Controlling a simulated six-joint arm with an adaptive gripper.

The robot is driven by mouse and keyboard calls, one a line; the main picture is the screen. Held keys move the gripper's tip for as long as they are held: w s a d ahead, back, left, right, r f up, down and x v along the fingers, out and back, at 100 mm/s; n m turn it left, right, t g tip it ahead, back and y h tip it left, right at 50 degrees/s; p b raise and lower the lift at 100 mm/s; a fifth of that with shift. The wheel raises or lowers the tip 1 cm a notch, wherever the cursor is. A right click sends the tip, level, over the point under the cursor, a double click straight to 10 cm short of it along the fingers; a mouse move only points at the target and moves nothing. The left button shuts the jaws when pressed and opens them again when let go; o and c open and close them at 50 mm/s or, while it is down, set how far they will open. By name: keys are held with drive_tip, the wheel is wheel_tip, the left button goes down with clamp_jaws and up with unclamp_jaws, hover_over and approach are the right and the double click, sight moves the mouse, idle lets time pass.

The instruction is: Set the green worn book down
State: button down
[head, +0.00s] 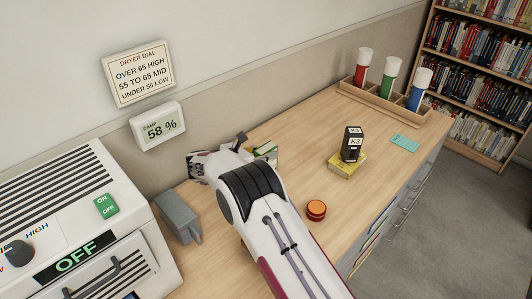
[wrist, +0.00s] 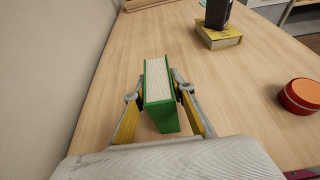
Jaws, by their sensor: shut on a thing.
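The green worn book (wrist: 158,94) is upright between the two fingers of my gripper (wrist: 159,90) in the wrist view, with its white page edges facing the camera. The fingers are shut on it from both sides. In the head view only a small part of the book (head: 269,150) shows beyond my arm, near the wall side of the wooden counter (head: 290,130). I cannot tell whether its lower edge touches the counter.
A yellow book (head: 347,165) with a black K3 block (head: 352,143) on it lies to the right. A rack (head: 372,99) of coloured tubes stands at the back. Counter between is bare.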

drive_tip(key=shift+f, duration=0.15)
drive_tip(key=c, duration=1.7)
unclamp_jaws()
drive_tip(key=shift+s+a+r, duration=0.3)
drive_tip(key=shift+a+r, duration=0.05)
drive_tip(key=shift+a, duration=0.05)
drive_tip(key=v, duration=1.1)
drive_tip(key=shift+f, duration=0.1)
